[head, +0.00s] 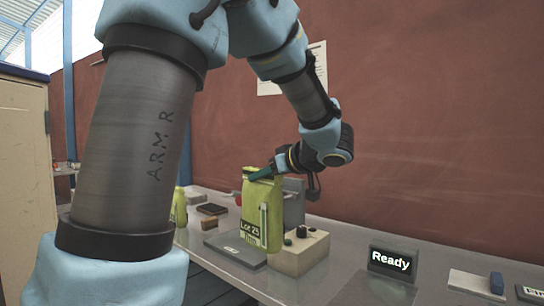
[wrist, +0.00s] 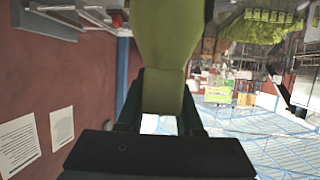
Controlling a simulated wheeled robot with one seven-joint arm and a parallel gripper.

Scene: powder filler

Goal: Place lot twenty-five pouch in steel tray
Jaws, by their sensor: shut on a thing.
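A yellow-green pouch (head: 263,215) with a dark label reading "Lot 25" stands upright in the head view, over or on a flat grey plate (head: 236,250). I cannot tell whether its bottom touches the plate. My gripper (head: 262,173) is shut on the top of this pouch, coming in from the upper right. In the wrist view the pouch (wrist: 168,45) fills the space between the two dark fingers of my gripper (wrist: 160,105). I cannot make out a steel tray with certainty.
A beige control box (head: 300,254) with dark knobs is close right of the pouch. A "Ready" display (head: 391,262) stands farther right. A red-brown wall (head: 430,130) runs behind the bench.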

